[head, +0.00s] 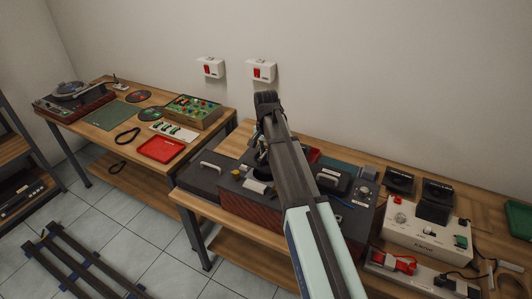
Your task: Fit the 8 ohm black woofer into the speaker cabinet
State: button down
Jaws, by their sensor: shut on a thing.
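The speaker cabinet appears to be the dark box with a reddish front (248,202) on the near workbench, lying behind my arm. My gripper (262,152) is over the top of this box, at its back part. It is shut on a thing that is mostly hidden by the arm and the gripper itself. What shows there is dark and small, so I cannot read a label or confirm that it is the 8 ohm black woofer. I cannot tell whether it touches the box.
A grey case with a handle (208,168) stands left of the cabinet. Black square units (399,181) and a white device (425,232) stand right. A left bench holds a turntable (73,98) and a red tray (161,149). Wall switches (261,71) are behind.

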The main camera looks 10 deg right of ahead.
jog(key=shift+f, duration=0.25)
jog(key=shift+f+b, duration=0.45)
jog(key=shift+f, duration=0.6)
jog(key=shift+f, duration=0.65)
jog(key=shift+f+b, duration=0.6)
jog(key=shift+f, duration=0.45)
jog(key=shift+f, duration=0.25)
jog(key=c, duration=1.1)
grip_release()
jog(key=shift+f, duration=0.1)
